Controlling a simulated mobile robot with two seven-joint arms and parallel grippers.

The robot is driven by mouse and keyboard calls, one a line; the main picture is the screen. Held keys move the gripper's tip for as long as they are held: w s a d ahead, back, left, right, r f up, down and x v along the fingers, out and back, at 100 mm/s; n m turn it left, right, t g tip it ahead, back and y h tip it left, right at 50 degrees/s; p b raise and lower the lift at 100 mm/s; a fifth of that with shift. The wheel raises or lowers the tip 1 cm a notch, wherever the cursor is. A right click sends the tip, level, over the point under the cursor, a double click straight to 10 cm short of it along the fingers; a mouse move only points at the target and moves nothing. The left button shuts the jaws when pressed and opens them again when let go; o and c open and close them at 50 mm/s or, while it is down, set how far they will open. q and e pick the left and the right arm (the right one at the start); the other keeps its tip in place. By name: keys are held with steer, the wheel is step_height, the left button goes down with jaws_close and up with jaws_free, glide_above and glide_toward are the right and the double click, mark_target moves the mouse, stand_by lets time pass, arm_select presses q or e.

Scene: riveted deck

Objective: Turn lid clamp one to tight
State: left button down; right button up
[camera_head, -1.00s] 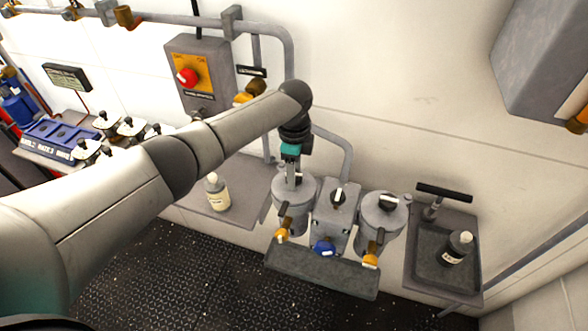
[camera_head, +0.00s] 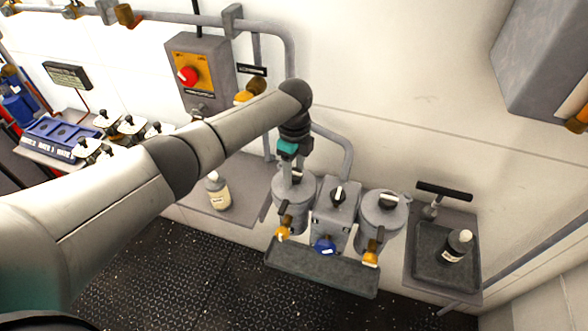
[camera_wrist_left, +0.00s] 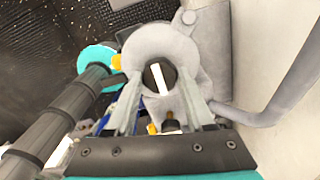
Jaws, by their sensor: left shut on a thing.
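The left grey pot (camera_head: 285,213) has a round lid with a dark clamp knob on top. My left gripper (camera_head: 295,176) reaches down onto this lid from above and is shut on the clamp knob, which it mostly hides in the head view. In the left wrist view the black knob (camera_wrist_left: 158,78) with a white line sits between the two fingers, over the round grey lid (camera_wrist_left: 160,50). The right pot (camera_head: 381,222) has its own dark clamp knob (camera_head: 388,201), with no gripper on it. My right gripper is not in view.
Between the pots stands a grey block with a black selector knob (camera_head: 338,195) and a blue knob (camera_head: 324,246). Orange taps hang over a drip tray (camera_head: 321,277). A pale bottle (camera_head: 217,192) stands left; a dark bottle (camera_head: 456,246) stands in a tray at right.

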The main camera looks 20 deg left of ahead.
mark_target(295, 173)
arm_select(q)
steer(key=shift+d+r, duration=0.1)
steer(key=shift+c, duration=1.3)
jaws_free()
step_height(295, 173, up, 15)
